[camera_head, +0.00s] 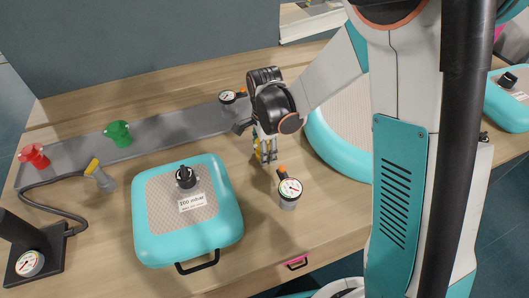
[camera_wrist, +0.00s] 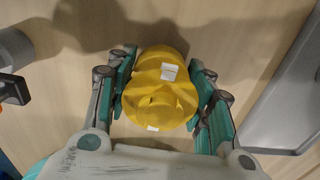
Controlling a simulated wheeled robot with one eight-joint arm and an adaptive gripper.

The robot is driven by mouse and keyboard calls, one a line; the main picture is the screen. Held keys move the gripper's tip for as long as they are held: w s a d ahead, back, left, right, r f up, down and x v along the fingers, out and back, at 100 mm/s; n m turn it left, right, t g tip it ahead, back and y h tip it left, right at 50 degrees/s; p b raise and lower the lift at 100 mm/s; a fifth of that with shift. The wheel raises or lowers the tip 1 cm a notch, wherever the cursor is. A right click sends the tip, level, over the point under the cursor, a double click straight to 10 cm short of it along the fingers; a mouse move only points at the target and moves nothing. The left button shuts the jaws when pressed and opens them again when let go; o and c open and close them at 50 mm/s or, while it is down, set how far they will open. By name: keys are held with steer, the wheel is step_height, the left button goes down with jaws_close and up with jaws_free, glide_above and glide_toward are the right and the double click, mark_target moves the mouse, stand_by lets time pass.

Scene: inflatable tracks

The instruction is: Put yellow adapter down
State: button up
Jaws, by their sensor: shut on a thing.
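The yellow adapter (camera_wrist: 160,90) sits between the two fingers of my gripper (camera_wrist: 163,92) in the wrist view. The fingers press on it from both sides. It has small white patches on it, and the wooden table is below it; I cannot tell whether it touches the table. In the head view my gripper (camera_head: 265,155) points down over the table, left of a round turquoise cushion. Only a little yellow shows there between the fingers.
A pressure gauge (camera_head: 289,192) stands just in front of my gripper and another gauge (camera_head: 228,97) behind it. A turquoise cushion (camera_head: 150,250) lies to the left. A grey strip (camera_head: 75,160) at the back carries a green adapter (camera_head: 118,133) and a red adapter (camera_head: 34,155).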

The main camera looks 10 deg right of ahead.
steer(key=shift+f, duration=0.25)
steer(key=o, duration=0.6)
steer(key=shift+f, duration=0.1)
steer(key=o, duration=0.5)
steer(key=shift+c, duration=0.2)
